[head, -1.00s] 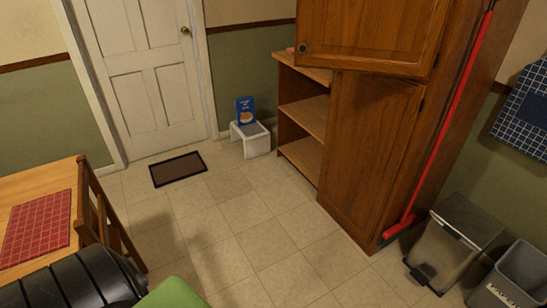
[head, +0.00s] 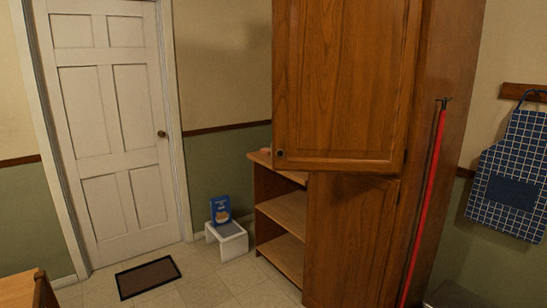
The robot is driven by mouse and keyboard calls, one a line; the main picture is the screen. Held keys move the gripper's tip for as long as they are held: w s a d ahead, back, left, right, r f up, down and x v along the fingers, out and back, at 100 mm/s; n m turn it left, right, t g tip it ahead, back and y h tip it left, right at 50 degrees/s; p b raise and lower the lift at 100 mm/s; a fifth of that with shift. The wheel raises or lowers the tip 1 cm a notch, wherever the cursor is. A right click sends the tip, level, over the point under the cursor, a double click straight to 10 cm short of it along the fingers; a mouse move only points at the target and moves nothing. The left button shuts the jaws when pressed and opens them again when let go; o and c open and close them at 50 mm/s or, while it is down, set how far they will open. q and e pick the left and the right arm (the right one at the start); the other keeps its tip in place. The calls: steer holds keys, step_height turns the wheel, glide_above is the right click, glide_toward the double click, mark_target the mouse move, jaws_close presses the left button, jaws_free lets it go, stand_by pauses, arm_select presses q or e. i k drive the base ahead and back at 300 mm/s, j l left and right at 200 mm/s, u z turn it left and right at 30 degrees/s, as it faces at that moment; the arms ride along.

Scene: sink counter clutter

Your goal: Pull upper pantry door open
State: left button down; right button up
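The upper pantry door (head: 345,85) is a brown wooden panel at the top of the tall pantry cabinet (head: 445,130), right of centre in the head view. Its round dark knob (head: 280,153) is at the lower left corner, and a hinge shows at its lower right. The door seems to stand out at an angle from the cabinet, its bottom edge jutting over the lower part. Its top is cut off by the frame. How wide it stands open is hard to tell. Neither of my grippers is in view.
Open shelves (head: 283,212) show below the door beside a wooden lower panel (head: 348,240). A red-handled tool (head: 425,200) hangs on the cabinet's right side. A white stool (head: 227,241) with a blue box (head: 220,210) and a dark mat (head: 147,277) stand left. Floor between is clear.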

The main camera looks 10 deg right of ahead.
mark_target(343, 72)
steer(key=i+u, duration=0.25)
steer(key=i, duration=3.5)
steer(key=i+j+z, duration=0.2)
steer(key=i, duration=0.3)
steer(key=i+z, duration=0.25)
steer(key=i, duration=0.25)
steer(key=i+j+z, duration=0.2)
steer(key=i, duration=0.3)
steer(key=j+z, duration=0.1)
steer(key=z, duration=4.55)
